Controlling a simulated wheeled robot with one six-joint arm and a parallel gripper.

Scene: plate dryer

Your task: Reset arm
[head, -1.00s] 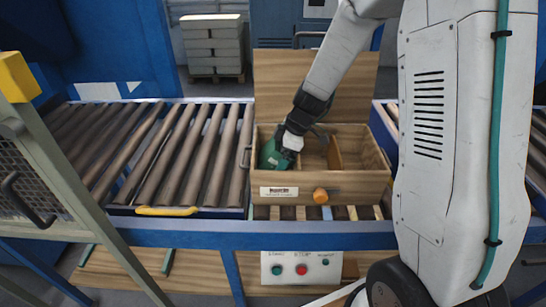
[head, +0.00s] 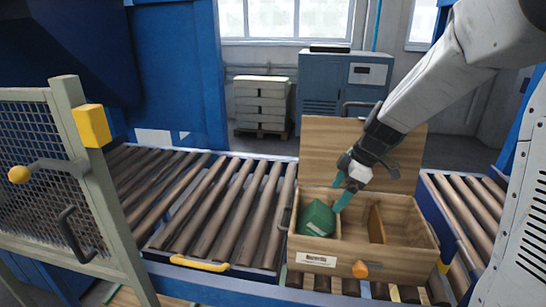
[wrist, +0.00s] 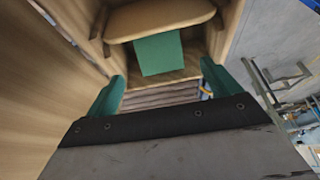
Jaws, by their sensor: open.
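A green block (head: 317,219) sits in the left compartment of a wooden crate (head: 400,262) on the roller conveyor. My gripper (head: 345,190) is above that crate, close over the block's upper right, with its green fingers apart. In the wrist view the fingers (wrist: 163,92) stand wide at either side with nothing between them. The block also shows there (wrist: 158,54), beyond the fingertips and partly covered by a wooden panel.
The crate's lid (head: 350,150) stands open behind it. A divider (head: 376,224) splits the crate; its right side looks empty. A mesh gate (head: 40,150) with a yellow knob is at the left. Rollers (head: 215,205) left of the crate are bare.

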